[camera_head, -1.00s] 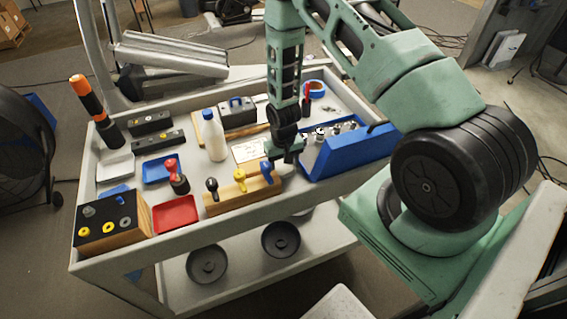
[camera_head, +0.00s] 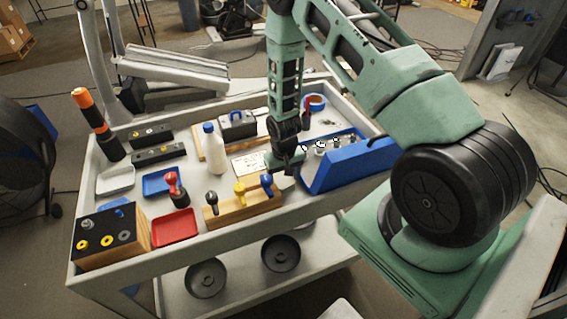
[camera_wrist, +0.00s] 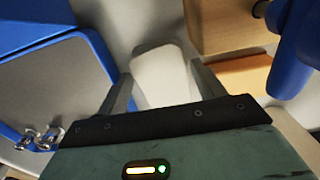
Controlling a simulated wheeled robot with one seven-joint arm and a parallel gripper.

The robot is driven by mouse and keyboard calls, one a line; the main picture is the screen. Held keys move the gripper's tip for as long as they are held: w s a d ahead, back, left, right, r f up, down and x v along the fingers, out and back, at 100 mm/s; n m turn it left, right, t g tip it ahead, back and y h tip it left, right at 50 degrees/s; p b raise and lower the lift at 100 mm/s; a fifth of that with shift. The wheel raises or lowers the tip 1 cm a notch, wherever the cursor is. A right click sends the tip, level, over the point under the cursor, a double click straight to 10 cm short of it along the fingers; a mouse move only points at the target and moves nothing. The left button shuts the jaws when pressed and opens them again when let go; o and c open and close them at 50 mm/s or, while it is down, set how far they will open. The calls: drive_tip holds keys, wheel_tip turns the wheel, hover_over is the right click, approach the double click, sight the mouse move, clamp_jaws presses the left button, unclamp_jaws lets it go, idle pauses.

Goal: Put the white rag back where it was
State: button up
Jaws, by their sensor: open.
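The white rag (camera_wrist: 163,78) is a pale, soft-edged shape on the grey surface in the wrist view. It lies between the two dark fingers of my gripper (camera_wrist: 161,70), which are open on either side of it. I cannot tell whether the fingers touch it. In the head view, my gripper (camera_head: 287,168) points down over the cart, between the wooden tool block (camera_head: 243,206) and the blue bin (camera_head: 345,163). A small pale patch of the rag (camera_head: 285,183) shows just below it, mostly hidden.
The blue bin also fills the wrist view's left side (camera_wrist: 88,45); a wooden block (camera_wrist: 245,75) and blue handle (camera_wrist: 297,45) are close on the right. A white bottle (camera_head: 213,152), red tray (camera_head: 174,228) and blue tray (camera_head: 158,183) stand further left on the cart.

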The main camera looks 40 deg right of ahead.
sight(283, 180)
wheel_tip(283, 180, up, 11)
drive_tip(key=b, duration=0.3)
drive_tip(key=s+a+r+n+y, duration=0.1)
drive_tip(key=s+a+r+n, duration=0.15)
drive_tip(key=a+r, duration=0.45)
drive_tip(key=s+a+r+n, duration=0.25)
drive_tip(key=a+r, duration=0.25)
drive_tip(key=a, duration=0.4)
drive_tip(key=s+a+r+n, duration=0.3)
drive_tip(key=s+a+r, duration=0.1)
drive_tip(key=s, duration=0.5)
drive_tip(key=s+a+r+n, duration=0.3)
drive_tip(key=s+a+r, duration=0.1)
drive_tip(key=s, duration=0.5)
drive_tip(key=shift+a+r, duration=0.15)
drive_tip(key=shift+r, duration=0.05)
drive_tip(key=shift+s, duration=0.1)
